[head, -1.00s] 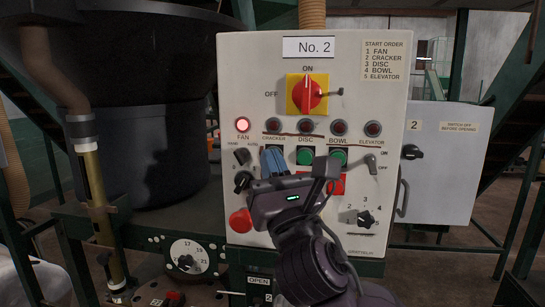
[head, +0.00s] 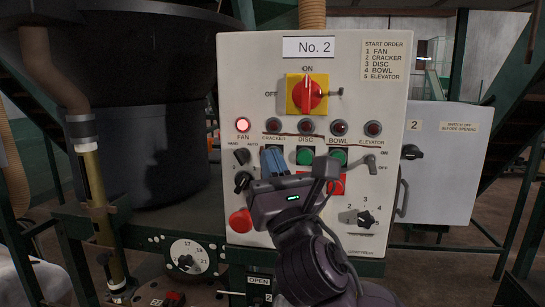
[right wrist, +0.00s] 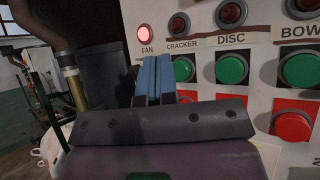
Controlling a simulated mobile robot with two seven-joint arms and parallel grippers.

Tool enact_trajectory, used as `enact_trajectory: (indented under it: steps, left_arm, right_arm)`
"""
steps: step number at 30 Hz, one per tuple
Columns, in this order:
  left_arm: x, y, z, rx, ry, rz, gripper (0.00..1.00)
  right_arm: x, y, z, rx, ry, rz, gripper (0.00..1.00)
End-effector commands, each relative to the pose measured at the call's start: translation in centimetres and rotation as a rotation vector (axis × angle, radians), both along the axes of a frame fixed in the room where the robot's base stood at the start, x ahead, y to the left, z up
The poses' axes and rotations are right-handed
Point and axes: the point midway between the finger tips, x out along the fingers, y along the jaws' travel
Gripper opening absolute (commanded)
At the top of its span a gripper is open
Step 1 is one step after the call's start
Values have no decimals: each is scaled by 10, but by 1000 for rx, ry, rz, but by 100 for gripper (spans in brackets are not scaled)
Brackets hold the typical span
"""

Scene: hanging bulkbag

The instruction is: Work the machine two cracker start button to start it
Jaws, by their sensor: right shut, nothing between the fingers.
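The control panel (head: 235,80) marked No. 2 faces me. My right gripper (head: 273,152) is in front of it with its blue fingers shut and empty. They cover the place under the CRACKER label, hiding the cracker's green button in the head view. In the right wrist view, the green cracker start button (right wrist: 184,69) shows just right of the blue fingers (right wrist: 155,72), partly covered by them. I cannot tell whether the fingertips touch it. The cracker lamp (head: 273,125) is dark; the fan lamp (head: 242,124) is lit. My left gripper is not in view.
The green disc button (head: 305,157) and bowl button (head: 338,156) are close on the right. Black selector knobs (head: 242,181) and a red mushroom button (head: 240,221) are at the left. A red-yellow main switch (head: 307,94) is above, at ON.

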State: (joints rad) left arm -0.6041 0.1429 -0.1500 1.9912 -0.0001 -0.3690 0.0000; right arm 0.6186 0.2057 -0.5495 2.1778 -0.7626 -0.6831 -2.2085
Motion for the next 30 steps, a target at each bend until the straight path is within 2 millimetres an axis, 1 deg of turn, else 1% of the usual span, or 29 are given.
enact_trajectory:
  steps: [12, 30]
  left_arm:
    - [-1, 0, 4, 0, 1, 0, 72]
    - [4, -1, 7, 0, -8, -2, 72]
  right_arm:
    - [8, -2, 1, 0, 0, -1, 0]
    - [11, -2, 0, 0, 0, 0, 0]
